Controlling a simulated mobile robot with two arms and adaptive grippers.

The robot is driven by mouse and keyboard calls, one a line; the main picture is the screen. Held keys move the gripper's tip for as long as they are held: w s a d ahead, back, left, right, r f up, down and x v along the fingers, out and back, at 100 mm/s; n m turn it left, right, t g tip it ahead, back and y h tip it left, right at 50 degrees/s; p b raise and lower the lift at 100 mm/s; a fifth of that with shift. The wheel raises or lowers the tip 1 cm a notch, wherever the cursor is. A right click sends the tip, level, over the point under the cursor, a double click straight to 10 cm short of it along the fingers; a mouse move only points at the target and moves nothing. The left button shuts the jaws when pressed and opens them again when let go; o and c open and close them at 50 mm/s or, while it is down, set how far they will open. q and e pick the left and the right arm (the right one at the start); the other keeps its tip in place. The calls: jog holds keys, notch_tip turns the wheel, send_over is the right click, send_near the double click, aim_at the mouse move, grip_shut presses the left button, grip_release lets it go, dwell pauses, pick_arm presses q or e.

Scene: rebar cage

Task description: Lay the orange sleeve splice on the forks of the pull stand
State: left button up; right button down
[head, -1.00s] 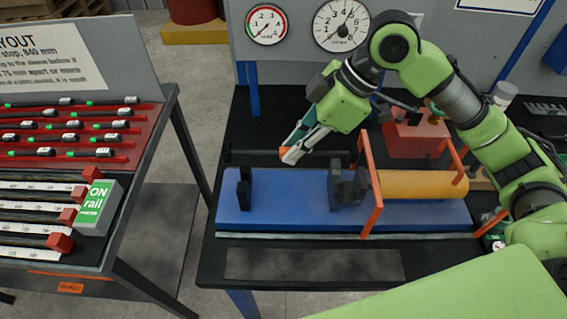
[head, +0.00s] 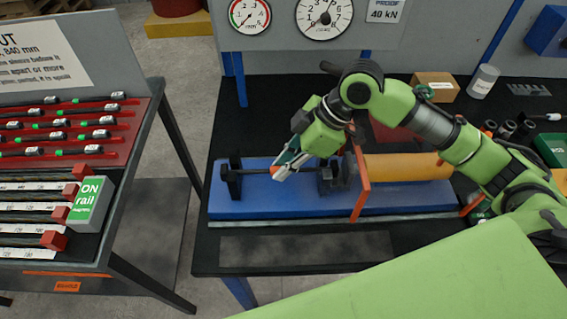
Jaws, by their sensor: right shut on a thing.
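My right gripper (head: 283,172) is shut on the orange sleeve splice (head: 254,171), a dark thin bar with an orange part at the fingertips. The bar lies level, left to right, over the blue bed of the pull stand (head: 270,208). Its left end is at the top of the black left fork (head: 232,183). Its right part reaches the dark right fork (head: 327,181), partly behind my fingers. I cannot tell whether the bar touches the forks or is just above them. My fingers hide part of the sleeve. My left gripper is not in view.
An orange frame (head: 360,185) and a yellow-orange cylinder (head: 408,167) stand right of the forks. Gauges (head: 324,14) hang on the panel behind. A sloped rack (head: 110,262) with several bars stands at left. The bench front (head: 300,248) is clear.

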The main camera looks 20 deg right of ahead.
jog(key=c, duration=2)
grip_release()
jog(key=shift+o, duration=0.2)
jog(key=v, duration=1.2)
jog(key=shift+b, duration=0.45)
